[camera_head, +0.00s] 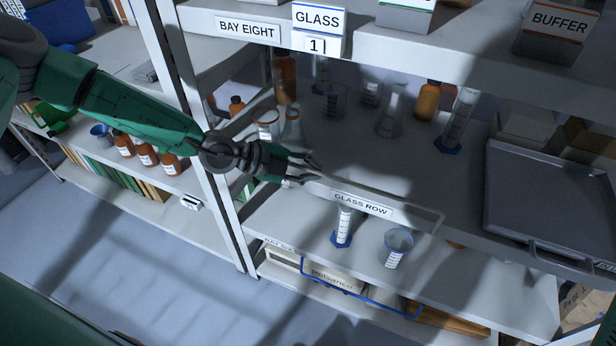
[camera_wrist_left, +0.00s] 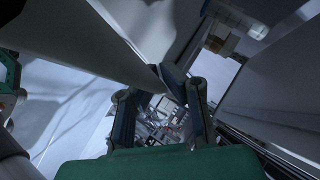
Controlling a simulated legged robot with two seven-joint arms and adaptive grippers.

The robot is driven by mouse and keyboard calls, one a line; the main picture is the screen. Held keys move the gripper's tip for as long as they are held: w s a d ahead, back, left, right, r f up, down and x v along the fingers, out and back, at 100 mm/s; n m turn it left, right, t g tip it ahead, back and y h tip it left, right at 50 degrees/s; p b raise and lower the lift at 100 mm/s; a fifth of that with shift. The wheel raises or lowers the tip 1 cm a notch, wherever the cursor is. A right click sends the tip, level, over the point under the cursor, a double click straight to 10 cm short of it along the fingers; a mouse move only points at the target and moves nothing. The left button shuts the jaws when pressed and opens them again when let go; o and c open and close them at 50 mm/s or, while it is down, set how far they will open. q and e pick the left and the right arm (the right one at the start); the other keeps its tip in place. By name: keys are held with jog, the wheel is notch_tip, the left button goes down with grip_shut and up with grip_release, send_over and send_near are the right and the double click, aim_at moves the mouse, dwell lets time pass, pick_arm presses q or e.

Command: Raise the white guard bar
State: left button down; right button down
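The white guard bar (camera_head: 410,213) runs low along the front edge of the middle shelf and bears a GLASS ROW label (camera_head: 362,204). My left gripper (camera_head: 311,170) is at the left end of the bar, its fingers spread apart. I cannot tell whether they touch the bar. In the left wrist view, the left gripper (camera_wrist_left: 163,104) shows two separated fingers with a gap between them. A long pale surface crosses above them; I cannot tell whether it is the bar. My right gripper is not in view.
Flasks (camera_head: 391,115), a cylinder (camera_head: 456,122) and amber bottles (camera_head: 428,101) stand behind the bar. A cylinder (camera_head: 343,228) and a beaker (camera_head: 397,248) stand on the shelf below. A grey tray (camera_head: 550,190) lies at right. A shelf post (camera_head: 205,165) stands left of the gripper.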

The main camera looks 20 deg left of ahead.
pick_arm(q)
jog(key=shift+w+d+r, duration=0.15)
jog(key=shift+w+r, duration=0.25)
jog(key=shift+w, duration=0.5)
jog(key=c, duration=1.6)
grip_release()
jog(key=shift+s, duration=0.25)
jog(key=shift+f, duration=0.1)
jog(key=v, duration=1.2)
